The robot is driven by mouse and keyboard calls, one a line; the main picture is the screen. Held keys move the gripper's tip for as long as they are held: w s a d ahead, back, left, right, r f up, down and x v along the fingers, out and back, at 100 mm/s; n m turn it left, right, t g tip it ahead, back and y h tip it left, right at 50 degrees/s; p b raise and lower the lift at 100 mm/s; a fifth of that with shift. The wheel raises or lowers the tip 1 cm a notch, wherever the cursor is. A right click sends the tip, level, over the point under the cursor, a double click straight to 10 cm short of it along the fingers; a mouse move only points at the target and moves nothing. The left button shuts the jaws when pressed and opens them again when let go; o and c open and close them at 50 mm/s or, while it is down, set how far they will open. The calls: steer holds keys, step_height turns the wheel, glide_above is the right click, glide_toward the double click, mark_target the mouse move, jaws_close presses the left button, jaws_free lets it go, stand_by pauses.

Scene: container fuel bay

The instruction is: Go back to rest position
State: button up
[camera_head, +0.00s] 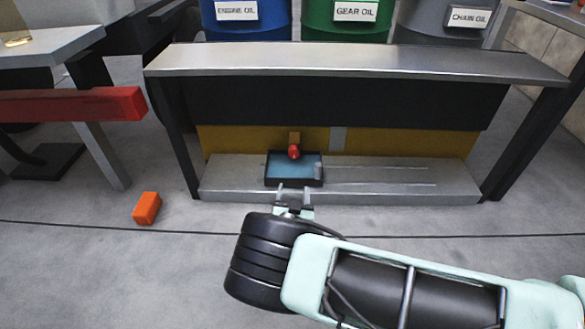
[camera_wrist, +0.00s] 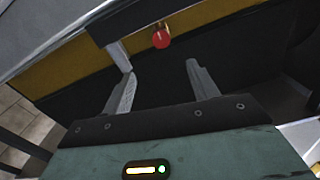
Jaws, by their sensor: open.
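My gripper (camera_head: 293,190) is open and stands just in front of a low metal ledge (camera_head: 400,180) under the bench. Its fingers also show in the wrist view (camera_wrist: 161,72), spread apart with nothing between them. A dark tray with a blue floor (camera_head: 286,168) lies on the ledge below the knob. A small grey cylinder (camera_head: 317,171) stands at the tray's right side.
The bench's metal top (camera_head: 350,60) overhangs the ledge, with dark legs at both ends. An orange block (camera_head: 146,208) lies on the floor at left. A red beam (camera_head: 75,104) juts in from the left. Blue, green and grey oil drums stand behind. Floor in front is mostly clear.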

steer(key=s+a+r+n+g+y+p, duration=0.1)
steer(key=s+r+g+p, duration=0.35)
steer(key=r, duration=0.55)
steer(key=s+a+r+n+g+y+p, duration=0.1)
steer(key=s+r+g+y+p, duration=0.3)
steer(key=r, duration=0.7)
steer(key=s+r+n+g+h+p, duration=0.1)
steer(key=s+r+g+p, duration=0.2)
steer(key=s+r+g, duration=0.5)
steer(key=s+d+r+n+g+h+p, duration=0.1)
steer(key=s+d+r+n+p, duration=0.3)
steer(key=s+d+r, duration=0.55)
steer(key=s+d+r+n+g+h+p, duration=0.1)
steer(key=s+d+r+n+p, duration=0.2)
steer(key=s+d+r, duration=0.55)
steer(key=s+a+r+p, duration=0.1)
steer(key=a+r+p, duration=0.2)
steer(key=r+p, duration=3.4)
step_height(320, 180, up, 3)
steer(key=shift+f, duration=0.15)
steer(key=shift+t, duration=0.25)
